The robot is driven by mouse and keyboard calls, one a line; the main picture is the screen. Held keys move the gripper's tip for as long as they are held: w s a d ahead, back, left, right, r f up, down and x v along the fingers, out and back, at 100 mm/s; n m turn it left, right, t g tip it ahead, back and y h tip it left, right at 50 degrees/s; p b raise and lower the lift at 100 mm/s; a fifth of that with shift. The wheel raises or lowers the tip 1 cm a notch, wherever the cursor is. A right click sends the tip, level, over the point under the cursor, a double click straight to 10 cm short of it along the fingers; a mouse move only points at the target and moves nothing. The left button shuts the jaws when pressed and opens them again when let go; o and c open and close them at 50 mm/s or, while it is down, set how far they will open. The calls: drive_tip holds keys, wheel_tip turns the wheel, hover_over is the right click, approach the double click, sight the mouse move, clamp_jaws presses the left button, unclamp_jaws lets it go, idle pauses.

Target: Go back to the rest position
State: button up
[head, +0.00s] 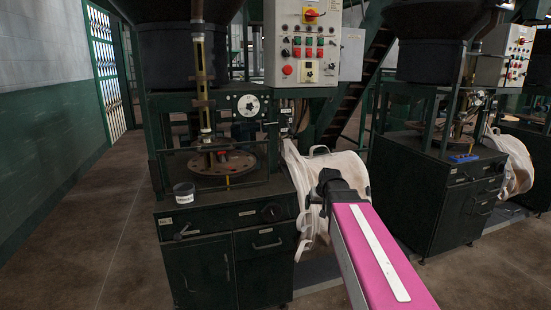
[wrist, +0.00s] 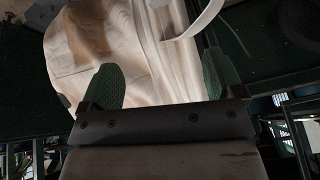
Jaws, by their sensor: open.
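A whitish bulk bag (head: 338,172) hangs at the right side of the dark green machine, with a loop strap at its top. It also fills the upper middle of the wrist view (wrist: 135,45), where a pale strap (wrist: 200,20) runs to its right. My gripper (wrist: 163,85) is open, with its two green fingers apart and bag fabric showing behind the gap. I see nothing clamped between the fingers. In the head view my pink arm reaches toward the bag and hides part of it; the fingers cannot be made out there.
A control box (head: 305,45) is above. A second machine (head: 440,190) with another white bag (head: 513,165) stands at right. The floor at left (head: 85,230) is clear.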

drive_tip(key=s+d+f+g+h, duration=0.1)
drive_tip(key=s+f+g, duration=0.4)
drive_tip(key=s+f, duration=1.1)
drive_tip(key=s, duration=0.3)
drive_tip(key=shift+s+d+f+m+h, duration=0.15)
drive_tip(key=shift+s+f+m+h, duration=0.15)
drive_tip(key=shift+f+m, duration=0.1)
